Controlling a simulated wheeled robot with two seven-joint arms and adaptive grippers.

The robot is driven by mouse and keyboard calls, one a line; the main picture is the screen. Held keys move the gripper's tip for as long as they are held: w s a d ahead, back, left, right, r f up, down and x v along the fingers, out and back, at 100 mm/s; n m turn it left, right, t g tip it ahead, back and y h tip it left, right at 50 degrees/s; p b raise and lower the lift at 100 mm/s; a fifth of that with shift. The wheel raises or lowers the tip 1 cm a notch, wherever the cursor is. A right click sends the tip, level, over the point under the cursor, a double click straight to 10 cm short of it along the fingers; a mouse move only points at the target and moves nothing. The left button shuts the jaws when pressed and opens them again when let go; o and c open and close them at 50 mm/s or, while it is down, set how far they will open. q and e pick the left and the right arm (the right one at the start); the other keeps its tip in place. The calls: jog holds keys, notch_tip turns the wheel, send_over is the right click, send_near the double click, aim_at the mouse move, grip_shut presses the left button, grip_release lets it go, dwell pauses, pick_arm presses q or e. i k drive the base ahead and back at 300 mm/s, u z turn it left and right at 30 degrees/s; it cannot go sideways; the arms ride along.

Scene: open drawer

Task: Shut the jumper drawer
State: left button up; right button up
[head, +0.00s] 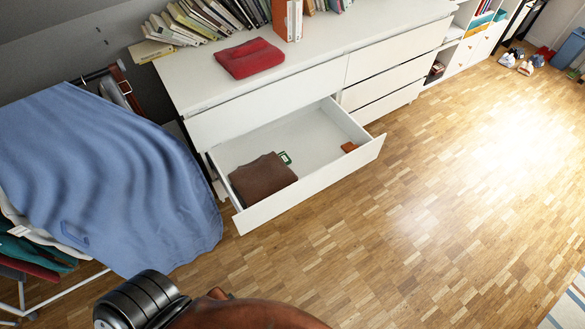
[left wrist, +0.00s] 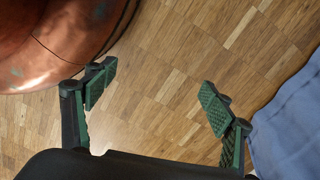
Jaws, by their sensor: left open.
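The jumper drawer (head: 310,188) is pulled well out of the white dresser (head: 265,98) in the head view. A folded brown jumper (head: 262,178) lies in its left part. A small green-and-white item and a small orange-brown item lie beside and to the right of it. My left gripper (left wrist: 157,92) shows in the left wrist view, its green-padded fingers spread wide with only wooden floor between them. It is empty and apart from the drawer. No gripper shows in the head view. My right gripper is not in view.
A drying rack with a blue cloth (head: 110,175) stands left of the drawer; blue cloth (left wrist: 290,120) also shows beside my left gripper. A folded red garment (head: 249,58) and books (head: 195,22) lie on the dresser. The wooden floor right of the drawer is clear.

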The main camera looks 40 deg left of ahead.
aim_at(312, 136)
jog(key=u, duration=0.55)
jog(key=k, duration=0.65)
jog(key=u, duration=0.75)
jog(key=i, duration=0.95)
jog(key=z, duration=0.2)
